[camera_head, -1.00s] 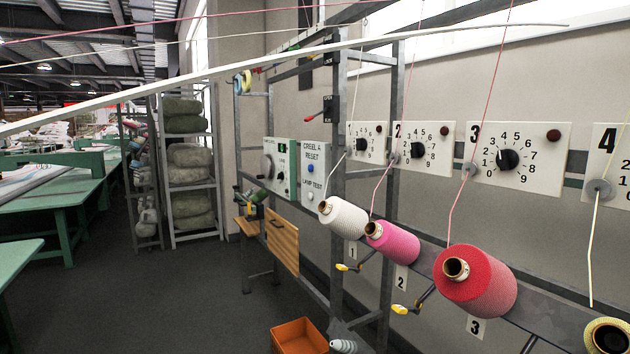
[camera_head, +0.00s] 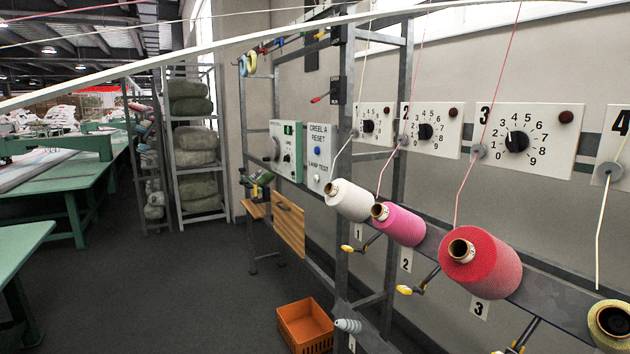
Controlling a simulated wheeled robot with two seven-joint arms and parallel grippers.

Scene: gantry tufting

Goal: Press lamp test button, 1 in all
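The lamp test button is a small white button (camera_head: 317,178) low on the grey-white panel (camera_head: 319,142) marked CREEL A RESET and LAMP TEST. A blue button (camera_head: 317,151) sits above it on the same panel. The panel is mounted on the grey frame at the middle of the head view, left of the numbered dials. Nothing touches the button. Neither of my grippers shows in the view.
White, pink and red yarn cones (camera_head: 480,262) stick out along the frame at the right. A second panel (camera_head: 286,150) with a knob adjoins the button panel. An orange crate (camera_head: 305,325) stands on the floor. The dark floor (camera_head: 180,290) at the left is clear.

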